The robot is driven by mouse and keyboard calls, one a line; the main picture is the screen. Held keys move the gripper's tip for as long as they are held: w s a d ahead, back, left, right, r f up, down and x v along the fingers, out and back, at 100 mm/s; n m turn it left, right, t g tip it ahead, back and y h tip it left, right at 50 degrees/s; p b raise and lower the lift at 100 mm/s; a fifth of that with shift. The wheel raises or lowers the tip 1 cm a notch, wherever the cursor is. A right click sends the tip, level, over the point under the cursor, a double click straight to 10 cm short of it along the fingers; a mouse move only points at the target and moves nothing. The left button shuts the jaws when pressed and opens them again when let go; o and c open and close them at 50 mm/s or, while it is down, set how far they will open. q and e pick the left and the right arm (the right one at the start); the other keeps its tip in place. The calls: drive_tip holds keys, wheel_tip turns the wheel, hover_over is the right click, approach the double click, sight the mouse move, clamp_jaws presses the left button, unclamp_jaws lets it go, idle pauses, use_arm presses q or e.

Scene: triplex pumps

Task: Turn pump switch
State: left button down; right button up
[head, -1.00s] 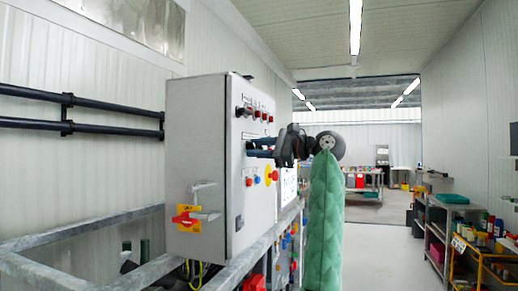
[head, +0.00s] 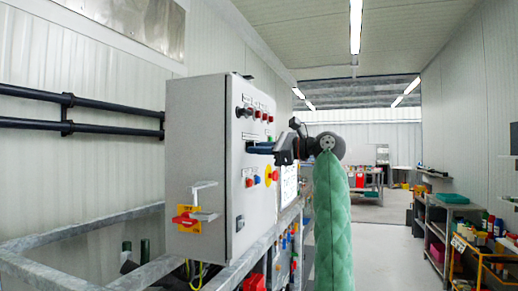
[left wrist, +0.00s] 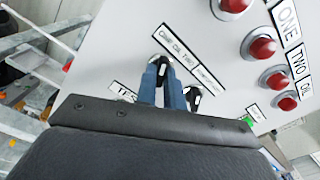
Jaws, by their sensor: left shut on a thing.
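A grey control cabinet (head: 207,140) stands left of centre in the head view, with switches, lamps and buttons on its front panel. My left gripper (head: 253,148) reaches the panel from the right, below a row of red lamps. In the left wrist view its blue fingers (left wrist: 164,72) are shut on a black switch knob (left wrist: 160,60) with a silver base. The fingers hide part of this knob. A second black switch (left wrist: 192,98) sits beside the fingers, partly covered by the gripper. My right gripper is not in view.
Red lamps (left wrist: 262,47) line the panel right of the fingers. A red and yellow main switch (head: 185,220) is on the cabinet's side. A metal frame (head: 100,230) runs around the cabinet. Shelves (head: 440,225) stand at the right wall; the aisle floor is clear.

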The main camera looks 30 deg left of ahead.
use_arm(q)
drive_tip(key=shift+r+m+p, duration=0.1)
drive_tip(key=shift+m+p, duration=0.45)
drive_tip(key=shift+m, duration=2.25)
drive_tip(key=c, duration=1.5)
unclamp_jaws()
